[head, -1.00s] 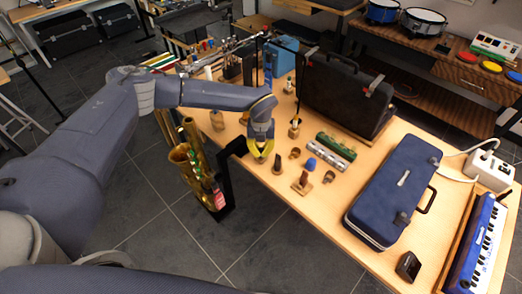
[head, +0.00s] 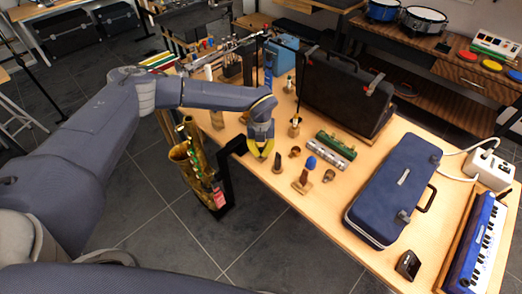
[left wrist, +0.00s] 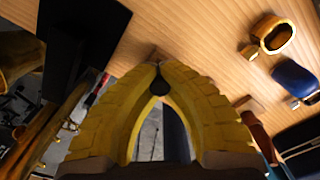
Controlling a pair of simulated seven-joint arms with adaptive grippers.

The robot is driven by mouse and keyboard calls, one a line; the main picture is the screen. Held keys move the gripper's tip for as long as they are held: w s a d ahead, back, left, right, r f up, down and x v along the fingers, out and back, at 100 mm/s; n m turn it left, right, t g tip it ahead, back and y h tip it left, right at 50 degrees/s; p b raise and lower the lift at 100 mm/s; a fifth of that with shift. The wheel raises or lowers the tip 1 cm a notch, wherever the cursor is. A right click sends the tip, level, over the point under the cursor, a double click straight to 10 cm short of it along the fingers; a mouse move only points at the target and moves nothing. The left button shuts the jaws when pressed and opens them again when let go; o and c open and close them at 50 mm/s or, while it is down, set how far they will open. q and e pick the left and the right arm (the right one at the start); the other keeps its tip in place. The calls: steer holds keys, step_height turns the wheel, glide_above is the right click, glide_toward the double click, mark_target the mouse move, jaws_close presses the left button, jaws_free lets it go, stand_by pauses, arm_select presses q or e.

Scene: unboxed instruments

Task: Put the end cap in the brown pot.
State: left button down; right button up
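My left gripper (head: 260,155) is just above the near left edge of the table. Its yellow fingers also fill the left wrist view (left wrist: 160,68), with their tips close together. A small dark piece, seemingly the end cap (left wrist: 160,86), is pinched between the tips; the fingers hide it in the head view. Two small brown open vessels, one brown (head: 294,152) and one darker (head: 329,176), stand to the right of the gripper. I cannot tell for certain which is the brown pot. One open brown vessel shows at upper right in the left wrist view (left wrist: 275,35). My right gripper is not seen.
A dark upright piece (head: 277,162) and a blue-topped piece on a wooden stand (head: 306,172) are close to the gripper. A saxophone (head: 196,165) stands at the left.

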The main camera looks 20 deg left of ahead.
arm_select(q)
steer(key=shift+f, duration=0.6)
stand_by(0.7)
stand_by(0.4)
steer(key=c, duration=1.5)
jaws_free()
steer(key=shift+r, duration=0.1)
step_height(320, 180, up, 12)
steer(key=shift+f, duration=0.1)
